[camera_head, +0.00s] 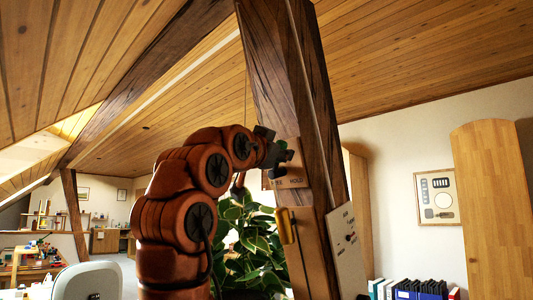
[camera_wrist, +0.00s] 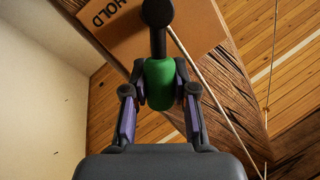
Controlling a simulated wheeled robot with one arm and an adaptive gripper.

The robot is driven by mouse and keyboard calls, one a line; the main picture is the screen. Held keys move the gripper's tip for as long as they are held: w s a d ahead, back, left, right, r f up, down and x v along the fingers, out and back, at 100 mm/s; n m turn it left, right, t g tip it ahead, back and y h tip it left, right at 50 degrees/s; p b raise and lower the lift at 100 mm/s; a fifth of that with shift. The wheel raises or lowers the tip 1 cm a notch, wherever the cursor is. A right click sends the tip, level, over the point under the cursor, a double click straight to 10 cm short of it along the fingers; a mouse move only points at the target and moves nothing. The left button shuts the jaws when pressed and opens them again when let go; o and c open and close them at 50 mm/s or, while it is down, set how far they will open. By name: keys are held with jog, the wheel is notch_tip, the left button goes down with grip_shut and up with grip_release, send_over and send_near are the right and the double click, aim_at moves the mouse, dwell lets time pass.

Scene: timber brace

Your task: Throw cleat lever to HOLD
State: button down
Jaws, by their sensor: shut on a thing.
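The cleat lever has a green grip (camera_wrist: 158,84) on a dark stem with a round dark end (camera_wrist: 157,12). My gripper (camera_wrist: 158,92) is shut on the green grip, with one finger on each side of it. Behind the lever is a wooden plate (camera_wrist: 120,30) with the word HOLD; in the head view the plate (camera_head: 292,177) sits on the timber post (camera_head: 285,85). In the head view my gripper (camera_head: 278,150) is at the plate's upper part and hides most of the lever. The other word on the plate is partly hidden.
A thin cord (camera_wrist: 212,92) runs down beside the post. Lower on the post are a yellow-brown fitting (camera_head: 286,226) and a white panel (camera_head: 346,248) with small controls. A leafy plant (camera_head: 248,240) stands behind my arm. A pale chair back (camera_head: 90,281) is at lower left.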

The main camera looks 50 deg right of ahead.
dwell(0.5)
jog(key=c, duration=0.9)
grip_release()
jog(key=s+a+f, duration=0.1)
jog(key=a+f, duration=0.1)
jog(key=a, duration=0.9)
jog(key=shift+s+a, duration=0.2)
jog(key=shift+a, duration=0.2)
jog(key=shift+f, duration=0.1)
